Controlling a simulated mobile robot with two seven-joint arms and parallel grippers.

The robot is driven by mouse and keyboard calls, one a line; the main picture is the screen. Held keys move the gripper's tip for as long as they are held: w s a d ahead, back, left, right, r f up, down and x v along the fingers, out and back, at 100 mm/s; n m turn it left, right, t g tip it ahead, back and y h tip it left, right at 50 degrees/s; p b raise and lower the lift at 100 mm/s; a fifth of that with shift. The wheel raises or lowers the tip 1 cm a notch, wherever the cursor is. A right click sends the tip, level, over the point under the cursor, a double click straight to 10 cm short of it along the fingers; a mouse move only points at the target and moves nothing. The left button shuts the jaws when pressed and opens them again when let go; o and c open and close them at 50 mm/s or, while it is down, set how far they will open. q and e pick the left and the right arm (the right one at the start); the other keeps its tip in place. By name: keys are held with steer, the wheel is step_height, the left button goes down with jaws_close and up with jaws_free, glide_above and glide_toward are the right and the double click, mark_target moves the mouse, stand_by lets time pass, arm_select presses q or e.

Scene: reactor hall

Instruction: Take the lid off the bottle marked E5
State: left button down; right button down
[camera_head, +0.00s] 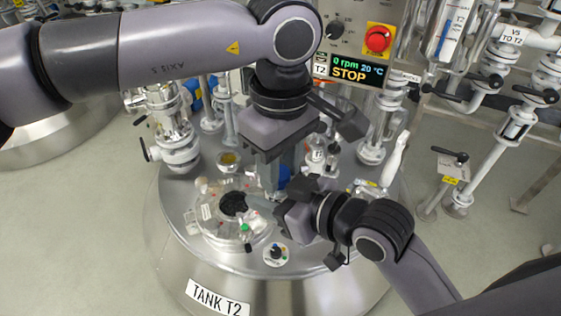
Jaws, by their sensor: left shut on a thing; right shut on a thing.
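My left gripper (272,188) reaches down from above over the tank top. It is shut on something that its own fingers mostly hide. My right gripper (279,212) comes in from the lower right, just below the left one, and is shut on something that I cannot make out. A blue part (284,175) shows beside the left fingers; I cannot tell whether it belongs to a bottle. No E5 marking is readable, and I cannot tell whether a lid is on or off.
The tank top (325,250) is crowded. It bears a clear round cover (204,213) around a dark opening (233,204), a small green-capped item (245,231), a knob (276,252), a small jar (228,160) and a white bottle (394,162). Pipes and valves stand behind.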

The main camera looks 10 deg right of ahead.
arm_select(q)
steer(key=n, duration=0.3)
steer(key=shift+w+d+r, duration=0.2)
steer(key=shift+d, duration=0.1)
steer(key=c, duration=0.7)
jaws_free()
steer(key=shift+c, duration=0.2)
steer(key=shift+s+a+f, duration=0.1)
